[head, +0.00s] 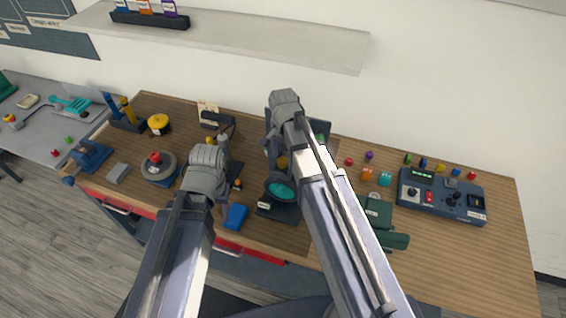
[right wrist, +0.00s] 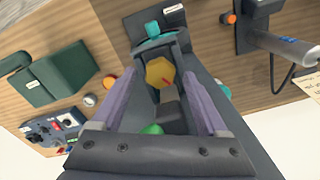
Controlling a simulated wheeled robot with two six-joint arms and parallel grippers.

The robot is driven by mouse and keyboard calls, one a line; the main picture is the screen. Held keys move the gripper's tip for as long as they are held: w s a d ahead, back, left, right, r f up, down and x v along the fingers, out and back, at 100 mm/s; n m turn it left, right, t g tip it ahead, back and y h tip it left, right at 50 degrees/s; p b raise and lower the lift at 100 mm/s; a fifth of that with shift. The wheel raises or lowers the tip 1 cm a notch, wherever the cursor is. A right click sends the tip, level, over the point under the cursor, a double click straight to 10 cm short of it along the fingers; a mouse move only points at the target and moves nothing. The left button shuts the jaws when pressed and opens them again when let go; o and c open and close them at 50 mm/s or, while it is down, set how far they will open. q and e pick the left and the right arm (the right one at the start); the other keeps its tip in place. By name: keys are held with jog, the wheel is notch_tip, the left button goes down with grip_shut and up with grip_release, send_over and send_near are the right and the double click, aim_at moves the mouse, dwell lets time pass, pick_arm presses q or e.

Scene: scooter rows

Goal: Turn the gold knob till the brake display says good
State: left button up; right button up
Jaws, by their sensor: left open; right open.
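The gold knob (head: 282,162) sits on a dark stand near the middle of the bench, partly hidden by my right arm. In the right wrist view the gold knob (right wrist: 160,73) is six-sided with a red mark and lies between the spread fingers of my right gripper (right wrist: 186,90). I cannot tell whether they touch it. My right gripper (head: 273,148) is open over the stand. My left gripper (head: 225,172) is open and empty, left of the stand. A green patch (head: 320,139) shows behind my right arm; no brake display reading is legible.
A teal disc (head: 280,190) is on the stand's front. A blue block (head: 235,217) lies near the bench's front edge. A dark green device (head: 380,215) and a blue console (head: 442,195) stand to the right. A shelf (head: 220,35) runs above the bench.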

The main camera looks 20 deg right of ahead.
jog(key=shift+f, duration=0.1)
jog(key=shift+c, duration=0.3)
grip_shut()
dwell(0.4)
